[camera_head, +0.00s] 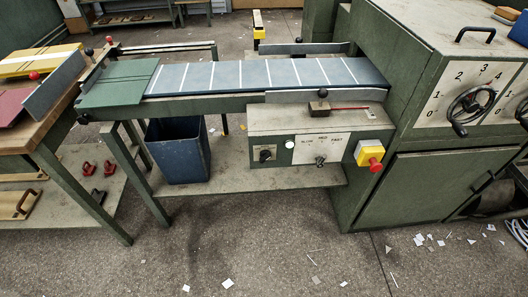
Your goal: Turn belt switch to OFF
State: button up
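A grey-green control box (262,120) sits under the right part of the conveyor belt (250,76). On its front, at the left, is a black rotary knob (265,155) on a small pale plate; it looks like the belt switch. Its labels and exact pointer direction are too small to read. Right of it are a round white lamp or button (289,144) and a lever switch (320,160) on a white plate marked with speeds, MED and FAST among them. My gripper is not in view.
A red mushroom button on a yellow box (370,154) sticks out at the control box's right end. A large green machine with a handwheel (470,104) stands at right. The floor in front is open, with paper scraps.

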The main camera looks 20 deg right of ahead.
aim_at(265, 154)
jog(key=i+j+z, duration=0.2)
jog(key=j, duration=0.25)
jog(key=j+z, duration=0.2)
jog(key=j, duration=0.25)
jog(key=i+j+z, duration=0.2)
jog(key=j, duration=0.3)
jog(key=k+l, duration=0.05)
jog(key=k, duration=0.05)
